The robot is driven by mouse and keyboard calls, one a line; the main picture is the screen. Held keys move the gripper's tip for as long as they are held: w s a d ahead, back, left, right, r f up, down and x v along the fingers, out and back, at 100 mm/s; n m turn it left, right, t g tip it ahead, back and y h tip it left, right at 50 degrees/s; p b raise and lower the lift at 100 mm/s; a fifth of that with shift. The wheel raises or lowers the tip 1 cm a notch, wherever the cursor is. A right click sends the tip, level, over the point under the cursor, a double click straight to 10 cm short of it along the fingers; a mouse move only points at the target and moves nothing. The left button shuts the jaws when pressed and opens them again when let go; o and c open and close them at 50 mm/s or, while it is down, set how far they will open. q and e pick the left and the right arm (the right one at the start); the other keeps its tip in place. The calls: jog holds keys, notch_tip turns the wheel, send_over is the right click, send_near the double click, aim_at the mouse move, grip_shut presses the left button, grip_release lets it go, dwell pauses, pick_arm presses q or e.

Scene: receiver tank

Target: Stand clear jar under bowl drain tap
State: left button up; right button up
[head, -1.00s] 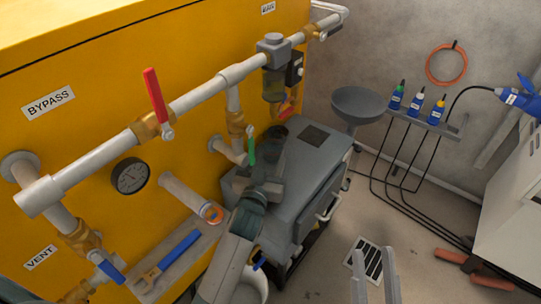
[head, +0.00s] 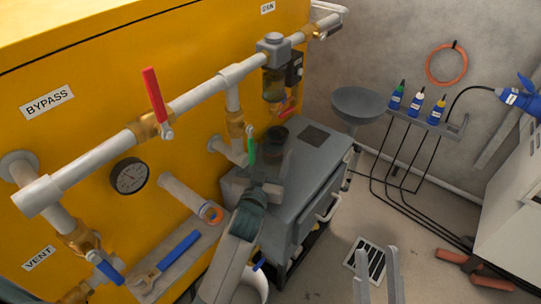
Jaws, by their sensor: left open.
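The filter bowl (head: 273,86) hangs under the grey-capped unit on the white pipe. Its drain tap has a red lever (head: 288,106) at the bottom. A dark, see-through jar (head: 276,137) appears to stand on the grey cabinet top, below the bowl and apart from it; its lower part is hard to make out. My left gripper (head: 270,168) is open, just on the near side of the jar; its fingertips are hard to distinguish. My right gripper (head: 377,272) is low at the front right, with its fingers apart and nothing between them.
The grey cabinet (head: 312,178) stands against the yellow tank (head: 70,140). A green-handled valve (head: 250,145) is close left of my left gripper. A blue-handled wrench (head: 170,258) lies on a ledge. Floor at right is partly clear.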

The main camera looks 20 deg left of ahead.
pick_arm(q)
jog(key=shift+r, duration=0.2)
jog(key=s, duration=0.4)
jog(key=s+p, duration=0.1)
jog(key=s, duration=0.7)
jog(key=shift+d+p, duration=0.3)
jog(key=shift+p, duration=0.05)
pick_arm(e)
jog(key=f+g, duration=0.1)
jog(key=w+f+g, duration=0.1)
jog(key=f, duration=0.1)
jog(key=w+f+g+h, duration=0.1)
jog(key=f, duration=0.1)
jog(key=shift+w+a+f, duration=0.1)
jog(key=shift+a, duration=0.25)
pick_arm(q)
jog(key=s+d+r+m+h, duration=0.1)
jog(key=s+d+r+h, duration=0.2)
jog(key=s, duration=0.3)
jog(key=s+d+r+m+t+h, duration=0.1)
jog(key=s+d+r+h, duration=0.2)
jog(key=s, duration=0.3)
jog(key=s+d+r+m+t+h, duration=0.1)
jog(key=s+d+r+h, duration=0.1)
jog(key=s, duration=0.4)
jog(key=d+r, duration=0.1)
jog(key=d, duration=0.1)
jog(key=shift+s+d+r+m+h, duration=0.2)
jog(key=shift+s+d+m+h, duration=0.1)
jog(key=shift+d+h, duration=0.1)
